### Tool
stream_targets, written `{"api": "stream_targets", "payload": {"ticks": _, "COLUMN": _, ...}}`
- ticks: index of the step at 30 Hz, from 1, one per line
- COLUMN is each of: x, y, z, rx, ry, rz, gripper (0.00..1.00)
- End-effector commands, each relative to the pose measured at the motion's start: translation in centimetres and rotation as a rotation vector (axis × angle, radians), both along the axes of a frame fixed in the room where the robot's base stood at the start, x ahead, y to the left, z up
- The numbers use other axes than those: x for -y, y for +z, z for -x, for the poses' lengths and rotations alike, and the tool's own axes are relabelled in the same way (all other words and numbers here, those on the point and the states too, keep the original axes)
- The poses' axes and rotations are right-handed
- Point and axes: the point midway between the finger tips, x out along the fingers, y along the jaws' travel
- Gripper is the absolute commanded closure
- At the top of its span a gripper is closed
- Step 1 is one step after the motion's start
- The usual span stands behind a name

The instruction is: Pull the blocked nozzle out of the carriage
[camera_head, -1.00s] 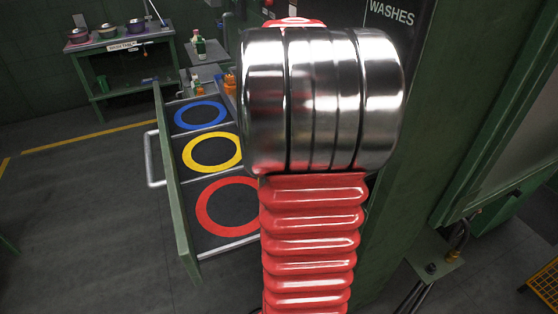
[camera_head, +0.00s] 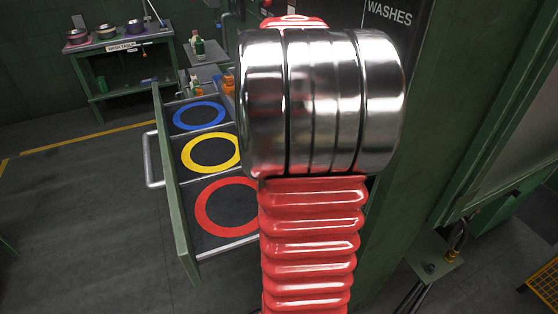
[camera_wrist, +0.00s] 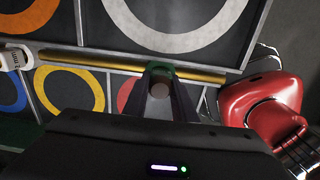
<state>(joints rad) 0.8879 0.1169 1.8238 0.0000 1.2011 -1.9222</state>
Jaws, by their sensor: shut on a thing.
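In the wrist view, my gripper (camera_wrist: 160,92) has its two dark fingers close together around a small round grey-brown piece (camera_wrist: 160,90), which I take to be the nozzle. A green rim (camera_wrist: 180,72) shows just beyond the fingertips, by a brass-coloured rod (camera_wrist: 100,61) that runs across the picture. I cannot tell a carriage apart there, nor whether the piece is still seated in it. The fingers hide most of the piece. In the head view, my own red and metal arm fills the middle and hides the gripper and the nozzle.
An open green drawer has compartments with blue (camera_head: 200,116), yellow (camera_head: 211,153) and red (camera_head: 228,206) rings. A bench (camera_head: 125,45) with several small pots stands at the back left. A green pillar (camera_head: 420,150) stands close on the right. The floor at left is clear.

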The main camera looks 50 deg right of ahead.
Motion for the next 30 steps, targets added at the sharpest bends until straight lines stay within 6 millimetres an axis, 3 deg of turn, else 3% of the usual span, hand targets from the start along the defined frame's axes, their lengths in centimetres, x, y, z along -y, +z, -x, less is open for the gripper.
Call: {"api": "stream_targets", "payload": {"ticks": 30, "x": 0.0, "y": 1.2, "z": 0.0, "rx": 0.0, "ry": 0.0, "rz": 0.001, "gripper": 1.0}}
